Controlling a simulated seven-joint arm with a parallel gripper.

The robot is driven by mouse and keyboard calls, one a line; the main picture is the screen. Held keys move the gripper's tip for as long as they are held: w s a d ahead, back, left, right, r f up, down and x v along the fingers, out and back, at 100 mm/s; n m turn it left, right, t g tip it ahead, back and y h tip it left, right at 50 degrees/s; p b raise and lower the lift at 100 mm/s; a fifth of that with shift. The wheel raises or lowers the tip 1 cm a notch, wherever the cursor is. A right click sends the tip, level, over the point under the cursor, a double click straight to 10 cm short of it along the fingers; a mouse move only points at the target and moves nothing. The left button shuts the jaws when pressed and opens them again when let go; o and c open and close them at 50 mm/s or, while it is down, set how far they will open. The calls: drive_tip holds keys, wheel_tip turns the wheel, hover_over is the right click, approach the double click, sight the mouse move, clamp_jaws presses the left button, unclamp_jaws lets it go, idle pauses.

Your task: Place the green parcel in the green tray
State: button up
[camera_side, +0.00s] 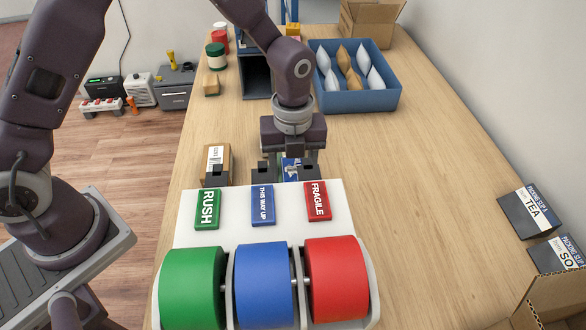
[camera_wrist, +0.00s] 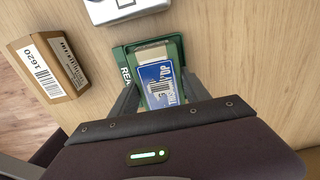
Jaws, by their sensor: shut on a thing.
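My gripper (camera_wrist: 160,86) is shut on a parcel (camera_wrist: 157,76) with a pale top strip and a blue "THIS WAY UP" label; its sides look greenish. The dark green tray (camera_wrist: 120,57), marked with letters starting "REA", lies around and beneath the parcel in the wrist view. I cannot tell whether the parcel touches the tray floor. In the side view my gripper (camera_side: 288,157) points down behind the white label panel. Only a bit of the parcel's blue label (camera_side: 291,167) shows there, and the tray is mostly hidden.
A brown box (camera_wrist: 35,75) stands left of the tray, also seen in the side view (camera_side: 216,157). A white device (camera_wrist: 125,8) lies beyond it. The tape dispenser (camera_side: 340,195) fills the front. A blue bin (camera_side: 355,102) with several pouches stands behind. The counter's right-middle is clear.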

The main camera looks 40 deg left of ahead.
drive_tip(key=shift+f, duration=0.1)
drive_tip(key=o, duration=1.6)
drive_tip(key=shift+c, duration=0.2)
wheel_tip(320, 180, up, 12)
drive_tip(key=shift+r, duration=0.2)
drive_tip(key=s+a+r+n+t, duration=0.3)
drive_tip(key=s+a+r+n, duration=0.5)
drive_tip(key=s+r+n, duration=0.4)
drive_tip(key=s+a+f+n+t, duration=0.1)
drive_tip(key=s+a+n+t, duration=0.1)
drive_tip(key=s+n, duration=0.7)
drive_tip(key=a+n, duration=0.1)
drive_tip(key=n, duration=0.5)
drive_tip(key=shift+s+a+f+t, duration=0.25)
drive_tip(key=shift+s+f+t, duration=0.05)
drive_tip(key=shift+f, duration=0.05)
